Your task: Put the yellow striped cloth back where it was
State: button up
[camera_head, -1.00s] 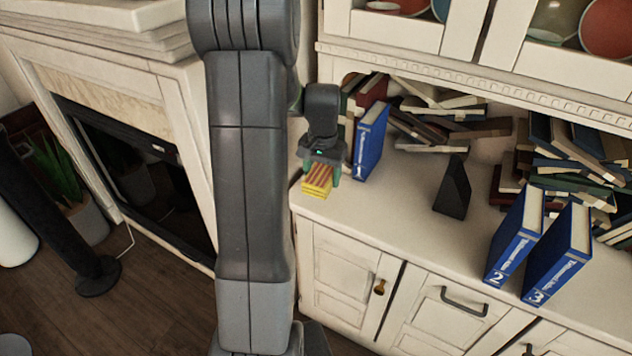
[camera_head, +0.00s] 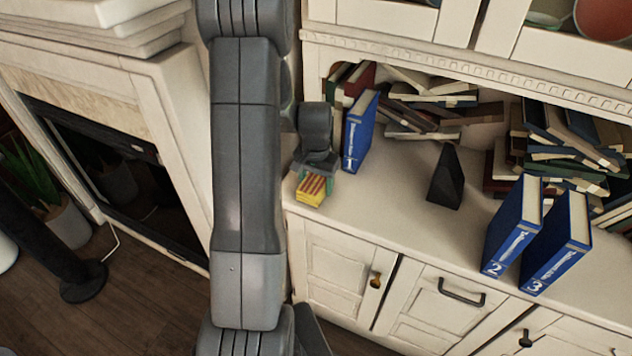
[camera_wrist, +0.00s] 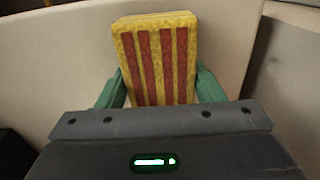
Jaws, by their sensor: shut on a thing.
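The yellow cloth with red stripes (camera_head: 312,190) is a small folded block at the left end of the white cabinet top. It also fills the middle of the wrist view (camera_wrist: 155,55), upright in that picture between the green fingers. My gripper (camera_head: 316,172) is shut on the cloth, with one finger on each side of it in the wrist view (camera_wrist: 158,88). In the head view the cloth is near the counter's left front edge. I cannot tell whether it touches the counter. My arm hides part of the area to its left.
A blue book marked 1 (camera_head: 360,132) stands just right of my gripper. A black wedge (camera_head: 446,178) and blue books 2 (camera_head: 513,227) and 3 (camera_head: 558,243) stand further right. Loose books (camera_head: 430,108) pile at the back. The counter (camera_head: 385,190) between book 1 and the wedge is clear.

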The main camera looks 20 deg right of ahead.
aim_at(316, 180)
jog(key=shift+f, duration=0.1)
jog(key=shift+f, duration=0.15)
jog(key=o, duration=0.9)
jog(key=shift+o, duration=0.2)
notch_tip(316, 180, up, 12)
